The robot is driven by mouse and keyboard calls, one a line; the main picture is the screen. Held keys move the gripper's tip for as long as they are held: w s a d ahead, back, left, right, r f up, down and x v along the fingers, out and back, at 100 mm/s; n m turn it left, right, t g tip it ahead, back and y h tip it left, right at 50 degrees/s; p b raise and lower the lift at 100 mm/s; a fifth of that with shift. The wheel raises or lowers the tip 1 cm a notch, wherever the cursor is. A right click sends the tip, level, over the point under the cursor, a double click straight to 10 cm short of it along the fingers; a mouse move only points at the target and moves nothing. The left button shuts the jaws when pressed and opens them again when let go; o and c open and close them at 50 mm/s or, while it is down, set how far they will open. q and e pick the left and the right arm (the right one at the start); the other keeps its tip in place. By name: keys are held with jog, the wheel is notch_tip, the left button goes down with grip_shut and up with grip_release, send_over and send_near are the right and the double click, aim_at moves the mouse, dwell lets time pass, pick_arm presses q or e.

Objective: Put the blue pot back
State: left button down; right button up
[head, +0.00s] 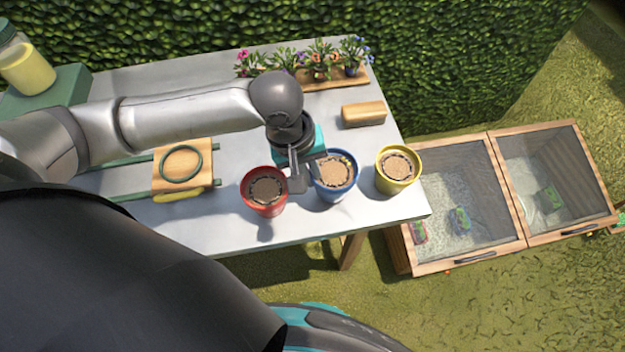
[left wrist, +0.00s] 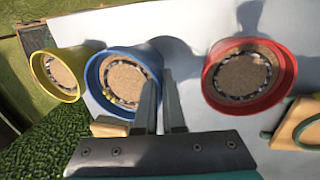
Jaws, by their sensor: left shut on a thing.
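The blue pot (head: 336,187), filled with brown soil, is upright between the red pot (head: 264,206) and the yellow pot (head: 396,182). My left gripper (head: 308,178) is at the blue pot's left side, its fingers closed on the rim. In the left wrist view the fingers (left wrist: 160,105) meet the blue pot (left wrist: 124,78) at its rim. I cannot tell whether its base touches the table. The red pot (left wrist: 248,75) and yellow pot (left wrist: 57,75) stand apart on either side. My right gripper is not in view.
The table (head: 240,232) has a clear front strip. A wooden block (head: 363,114) and a board with flowers (head: 335,83) are behind. A wooden press with a green ring (head: 181,161) is at left. Glazed wooden frames (head: 470,262) stand on the grass at right.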

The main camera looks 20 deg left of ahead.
pick_arm(q)
jog(key=shift+a+x, duration=0.2)
jog(key=shift+x, duration=0.85)
jog(key=shift+s, duration=0.1)
jog(key=c, duration=1.5)
grip_release()
jog(key=shift+f, duration=0.15)
jog(key=o, duration=0.5)
